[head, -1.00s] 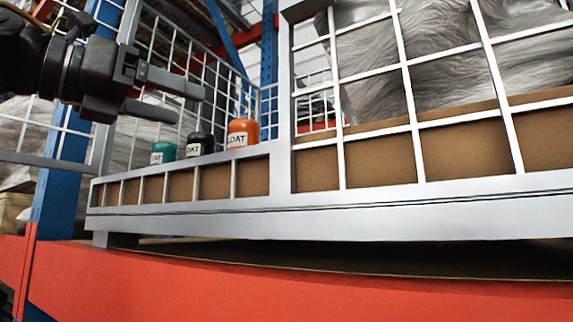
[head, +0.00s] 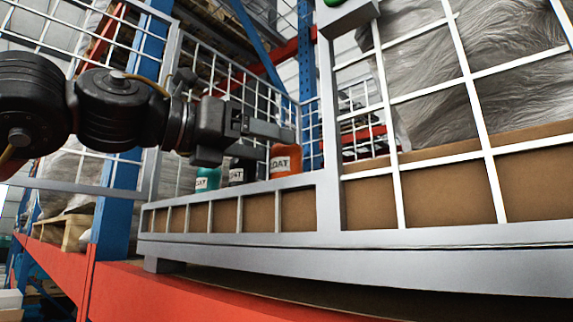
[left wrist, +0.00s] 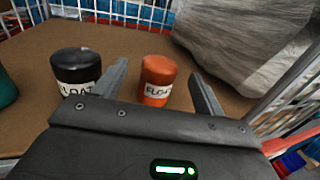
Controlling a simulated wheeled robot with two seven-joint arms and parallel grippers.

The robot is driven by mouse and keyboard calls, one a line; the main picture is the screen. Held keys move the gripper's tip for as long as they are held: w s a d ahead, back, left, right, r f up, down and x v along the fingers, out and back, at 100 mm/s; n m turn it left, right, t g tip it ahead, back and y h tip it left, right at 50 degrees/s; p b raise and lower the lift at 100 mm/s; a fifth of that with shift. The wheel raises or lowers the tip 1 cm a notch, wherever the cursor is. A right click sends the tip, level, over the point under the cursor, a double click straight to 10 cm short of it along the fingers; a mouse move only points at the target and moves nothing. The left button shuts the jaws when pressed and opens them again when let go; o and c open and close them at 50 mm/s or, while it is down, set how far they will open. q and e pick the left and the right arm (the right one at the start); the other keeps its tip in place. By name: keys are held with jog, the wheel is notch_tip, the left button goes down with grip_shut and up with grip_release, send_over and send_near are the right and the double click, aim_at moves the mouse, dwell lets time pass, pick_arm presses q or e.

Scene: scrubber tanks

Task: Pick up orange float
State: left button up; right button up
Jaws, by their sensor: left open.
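The orange float (head: 285,160) stands upright on the brown cage floor, at the right end of a row of floats, with a white label. In the left wrist view the orange float (left wrist: 157,82) appears between my two open fingers, with space on both sides. My left gripper (head: 275,141) is open and empty, reaching over the cage's low front from the left. It also shows in the left wrist view (left wrist: 160,68). In the head view its fingers cover the float's upper part. My right gripper is out of view.
A black float (left wrist: 76,70) stands close left of the left finger, and a teal float (head: 208,178) stands beyond it. Wire mesh (head: 240,85) walls the back. A grey wrapped bulk (left wrist: 245,40) lies right. A green object (head: 348,14) sits on the grey post.

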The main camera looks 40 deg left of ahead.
aim_at(285, 148)
pick_arm(q)
jog(key=shift+w+d+r+p, duration=0.15)
jog(key=shift+w+r+p, duration=0.05)
jog(key=shift+w+p, duration=0.35)
jog(key=shift+w+d+r+p, duration=0.2)
jog(key=shift+w+p, duration=0.2)
jog(key=shift+p, duration=0.15)
jog(key=x, duration=0.1)
jog(key=p+x, duration=0.1)
jog(key=shift+w+f, duration=0.25)
jog(key=shift+w, duration=0.1)
jog(key=shift+w+f, duration=0.15)
jog(key=shift+w, duration=0.2)
jog(key=shift+s, duration=0.3)
jog(key=shift+c, duration=0.4)
jog(key=shift+s, duration=0.1)
jog(key=shift+c, duration=1.4)
jog(key=c, duration=0.7)
